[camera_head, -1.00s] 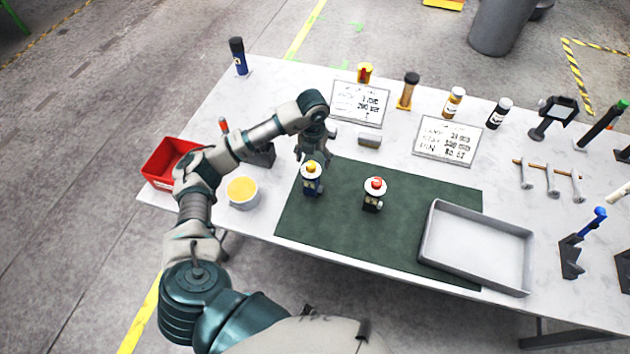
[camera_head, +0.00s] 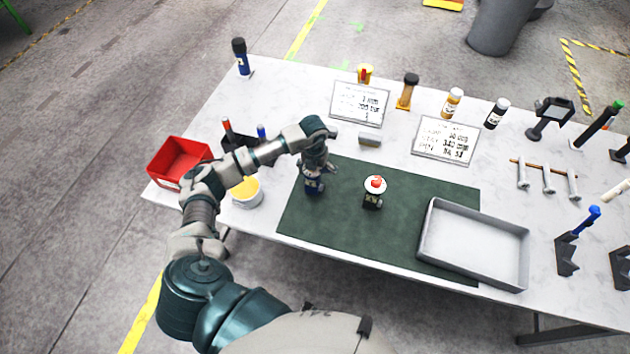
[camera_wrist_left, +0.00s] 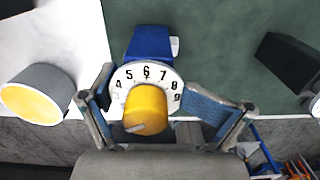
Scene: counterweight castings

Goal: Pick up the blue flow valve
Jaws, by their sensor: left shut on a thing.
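The blue flow valve (camera_head: 313,187) stands on the dark green mat (camera_head: 408,235), near its left edge. The left wrist view shows its blue body (camera_wrist_left: 150,42), a white numbered dial (camera_wrist_left: 147,75) and a yellow knob (camera_wrist_left: 146,109). My left gripper (camera_head: 314,164) is over the valve from above and shut on it, with one finger on each side of the dial. The gripper hides the valve's top in the head view. A second valve with a red knob (camera_head: 376,182) stands on the mat to the right. My right gripper is not in view.
A grey tray (camera_head: 430,222) overlaps the mat's right side. A red bin (camera_head: 158,166) and a round tub of yellow material (camera_head: 246,190) stand at the left. Cards, bottles and tools line the back and right. The mat's middle front is clear.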

